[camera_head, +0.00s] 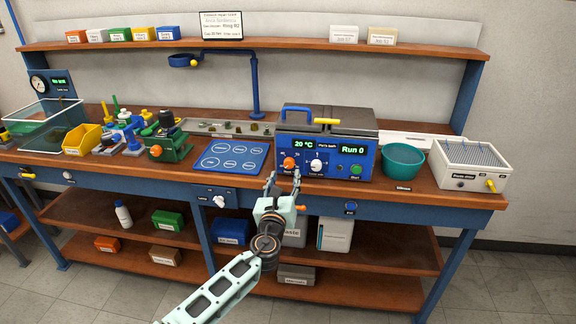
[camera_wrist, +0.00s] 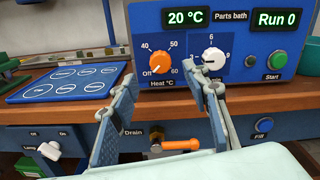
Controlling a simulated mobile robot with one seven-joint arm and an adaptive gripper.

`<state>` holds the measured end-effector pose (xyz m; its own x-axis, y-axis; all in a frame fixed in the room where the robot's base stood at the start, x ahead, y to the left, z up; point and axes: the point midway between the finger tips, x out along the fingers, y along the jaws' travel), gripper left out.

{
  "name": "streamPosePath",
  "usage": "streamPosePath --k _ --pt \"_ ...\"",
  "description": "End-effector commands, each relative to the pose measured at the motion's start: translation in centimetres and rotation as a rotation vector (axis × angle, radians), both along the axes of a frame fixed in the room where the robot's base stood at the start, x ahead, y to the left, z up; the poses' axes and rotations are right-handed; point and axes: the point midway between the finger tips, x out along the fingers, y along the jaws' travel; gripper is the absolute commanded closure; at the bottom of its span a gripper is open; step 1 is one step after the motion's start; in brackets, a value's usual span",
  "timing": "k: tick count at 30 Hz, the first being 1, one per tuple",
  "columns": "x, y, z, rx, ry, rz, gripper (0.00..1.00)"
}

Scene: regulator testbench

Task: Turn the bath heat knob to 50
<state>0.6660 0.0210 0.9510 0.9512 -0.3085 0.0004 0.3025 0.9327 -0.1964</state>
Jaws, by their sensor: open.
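The orange bath heat knob (camera_wrist: 160,61) is on the blue front panel of the parts bath (camera_head: 325,145), labelled "Heat °C" with Off, 40, 50 and 60 around it. Its pointer seems to face Off at the lower left. The knob also shows in the head view (camera_head: 289,163). The bath display (camera_wrist: 185,17) reads 20 °C. My gripper (camera_wrist: 163,84) is open and empty, its fingers spread in front of and below the knob, apart from it. In the head view my gripper (camera_head: 284,176) is at the bench's front edge, below the panel.
A white dial (camera_wrist: 213,59) sits right of the heat knob, partly behind my right fingertip. A green Start button (camera_wrist: 277,60) is farther right. An orange-handled drain valve (camera_wrist: 180,145) is below the bench edge. A blue labelled mat (camera_head: 232,158) lies left of the bath, a teal bowl (camera_head: 403,160) right.

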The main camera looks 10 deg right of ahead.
Motion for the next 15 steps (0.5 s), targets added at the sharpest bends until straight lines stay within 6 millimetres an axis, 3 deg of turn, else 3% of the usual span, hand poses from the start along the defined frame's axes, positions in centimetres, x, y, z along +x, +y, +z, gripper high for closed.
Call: streamPosePath --k 6,15 --pt "3.6 -1.3 0.0 0.001 0.001 -0.001 0.57" --pt "6.4 -2.1 0.0 0.002 0.000 0.000 0.57"
